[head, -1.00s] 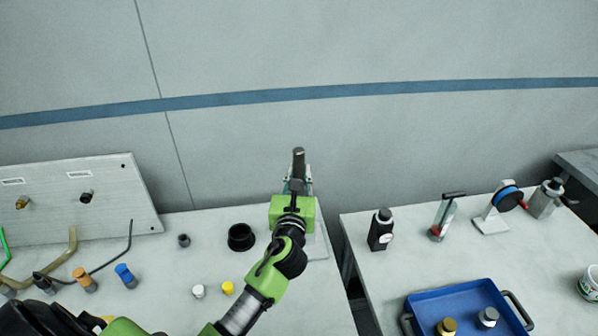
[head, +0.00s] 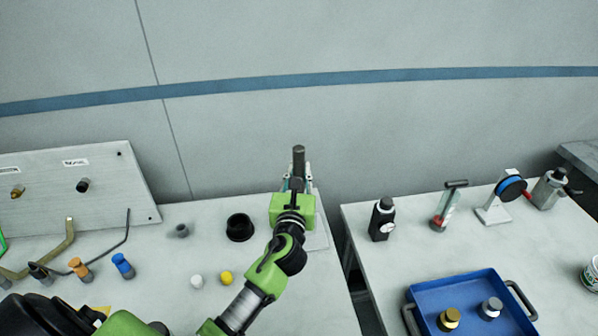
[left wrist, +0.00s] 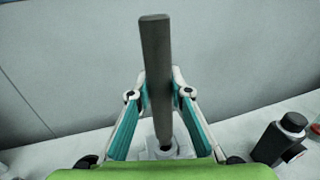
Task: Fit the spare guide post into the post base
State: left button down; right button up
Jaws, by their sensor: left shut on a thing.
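A dark grey, round guide post (head: 298,155) stands upright in my left gripper (head: 298,176), over the back edge of the left table. In the left wrist view the post (left wrist: 156,60) rises between the teal-sided fingers of the gripper (left wrist: 160,94), which is shut on it. The post leans slightly in that view. Below its lower end is a pale grey block (left wrist: 177,148), which may be the post base; the gripper hides most of it. I cannot tell whether the post touches it. My right gripper is not in view.
A black ring-shaped cup (head: 240,228) and white (head: 197,281) and yellow (head: 226,278) caps lie left of my arm. A panel (head: 120,195) stands at the far left. Across a gap, the right table holds a black bottle (head: 382,220) and a blue tray (head: 455,285).

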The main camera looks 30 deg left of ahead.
pick_arm(q)
jog(key=shift+p, duration=0.65)
dwell(1.2)
jog(key=shift+f+b, duration=1.25)
jog(key=shift+f, duration=0.45)
jog(key=c, duration=1.8)
grip_release()
jog(key=shift+f, duration=0.1)
jog(key=shift+s+d, duration=0.1)
jog(key=shift+s, duration=0.05)
jog(key=v, duration=1.1)
jog(key=shift+s+d, duration=0.1)
jog(key=shift+s, duration=0.3)
